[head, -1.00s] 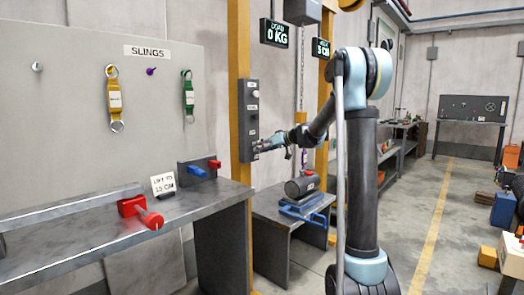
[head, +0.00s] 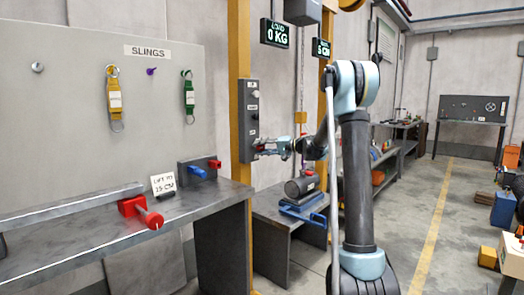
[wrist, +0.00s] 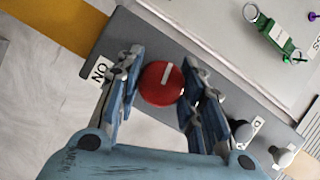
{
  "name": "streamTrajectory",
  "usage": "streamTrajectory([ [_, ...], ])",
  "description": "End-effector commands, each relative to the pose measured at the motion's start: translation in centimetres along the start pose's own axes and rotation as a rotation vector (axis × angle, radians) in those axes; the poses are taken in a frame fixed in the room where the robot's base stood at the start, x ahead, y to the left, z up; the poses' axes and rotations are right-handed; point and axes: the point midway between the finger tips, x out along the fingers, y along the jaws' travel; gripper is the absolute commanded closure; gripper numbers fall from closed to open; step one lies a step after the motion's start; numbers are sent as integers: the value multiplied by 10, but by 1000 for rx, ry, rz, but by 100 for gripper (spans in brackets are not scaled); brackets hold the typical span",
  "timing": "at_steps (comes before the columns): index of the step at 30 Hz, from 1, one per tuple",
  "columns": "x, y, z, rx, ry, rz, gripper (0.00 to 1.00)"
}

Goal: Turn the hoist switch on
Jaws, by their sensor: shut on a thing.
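The hoist switch is a red round knob (wrist: 162,83) with a white pointer line, on a grey control panel (wrist: 150,38) in the wrist view. The pointer runs nearly up and down in that view, not toward the "ON" label (wrist: 100,71) left of the knob. My gripper (wrist: 161,88) has its fingers on both sides of the knob and is shut on it.
Other knobs (wrist: 284,157) sit farther along the panel. A dark barrel (head: 300,187) lies on a blue cradle (head: 304,208) below my arm. A workbench (head: 90,240) stands at left.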

Motion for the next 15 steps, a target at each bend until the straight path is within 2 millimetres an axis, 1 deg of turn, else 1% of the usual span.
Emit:
streamTrajectory([
  [1, -1, 2, -3, 27, 7, -8, 89],
  [6, -1, 2, -3, 112, 10, -42, 89],
  [15, -2, 3, -3, 185, 13, -72, 89],
])
